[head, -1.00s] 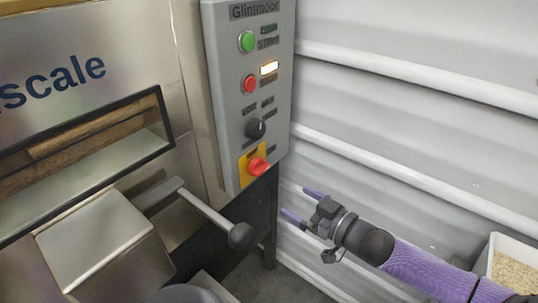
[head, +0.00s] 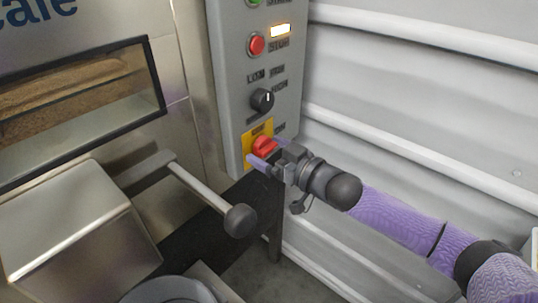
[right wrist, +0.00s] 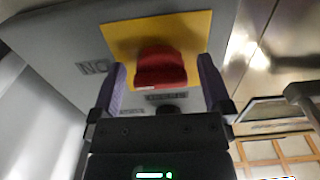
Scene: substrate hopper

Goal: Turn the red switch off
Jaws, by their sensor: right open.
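The red switch (head: 264,146) is a rotary knob on a yellow plate (head: 250,157) at the bottom of the grey control panel (head: 228,100). My right gripper (head: 267,153) is at the switch, its fingers open. In the right wrist view the red switch (right wrist: 160,68) lies between the two purple fingertips of the right gripper (right wrist: 160,85), with a gap on each side. The yellow plate (right wrist: 190,35) shows behind it. My left gripper is not in view.
Above the switch are a black knob (head: 262,100) and a red button (head: 256,44) beside a lit lamp (head: 280,31). A lever with a black ball (head: 240,220) sticks out below left. A ribbed white wall (head: 430,100) stands to the right.

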